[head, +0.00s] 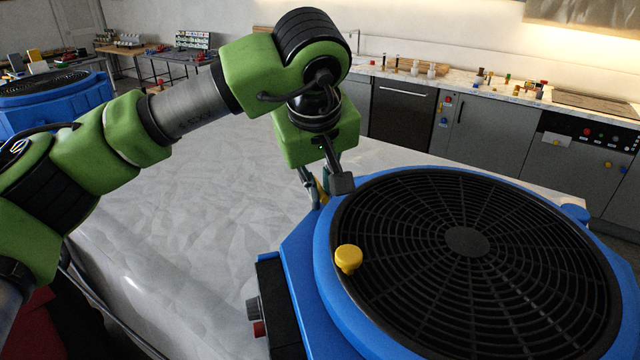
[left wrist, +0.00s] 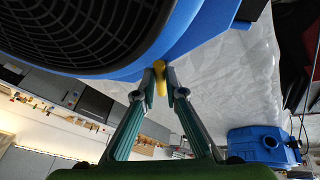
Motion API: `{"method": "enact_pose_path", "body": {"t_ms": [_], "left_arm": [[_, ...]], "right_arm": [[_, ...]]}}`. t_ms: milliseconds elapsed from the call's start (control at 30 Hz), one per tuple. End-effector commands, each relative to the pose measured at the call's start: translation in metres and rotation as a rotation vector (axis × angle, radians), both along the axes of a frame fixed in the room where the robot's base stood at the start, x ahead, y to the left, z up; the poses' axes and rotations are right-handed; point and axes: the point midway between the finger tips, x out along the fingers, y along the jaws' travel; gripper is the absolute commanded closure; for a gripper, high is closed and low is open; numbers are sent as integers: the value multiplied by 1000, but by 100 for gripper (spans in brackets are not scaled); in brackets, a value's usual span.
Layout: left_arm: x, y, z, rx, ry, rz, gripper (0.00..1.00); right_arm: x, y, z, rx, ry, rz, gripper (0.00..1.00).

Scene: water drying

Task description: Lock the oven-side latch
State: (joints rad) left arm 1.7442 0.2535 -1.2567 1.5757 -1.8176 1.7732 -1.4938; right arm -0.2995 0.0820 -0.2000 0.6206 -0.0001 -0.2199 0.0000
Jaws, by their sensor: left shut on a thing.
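A blue fan-like machine (head: 302,268) with a round black grille (head: 480,285) stands on the table. A yellow latch (left wrist: 159,77) sits at its outer edge, at the machine's back left in the head view, mostly hidden there by my gripper. My left gripper (left wrist: 165,92) is shut on this latch, with one fingertip on either side of it. In the head view the left gripper (head: 320,196) reaches down beside the blue rim. A second yellow knob (head: 348,259) stands on the rim at the near left, clear of the gripper. My right gripper is in neither view.
The grey-white table (head: 190,250) is bare left of the machine. A dark knob and a red knob (head: 259,329) stick out at the machine's near left. Another blue machine (head: 60,105) stands at far left. A counter with an oven (head: 585,140) runs along the back.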

Motion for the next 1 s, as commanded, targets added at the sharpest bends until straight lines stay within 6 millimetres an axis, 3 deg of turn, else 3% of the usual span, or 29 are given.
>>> {"method": "enact_pose_path", "body": {"t_ms": [467,1000], "left_arm": [[4,-12,0,2,-3,287,100],[13,-22,2,1,-2,661,100]], "right_arm": [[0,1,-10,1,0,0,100],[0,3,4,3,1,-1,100]]}}
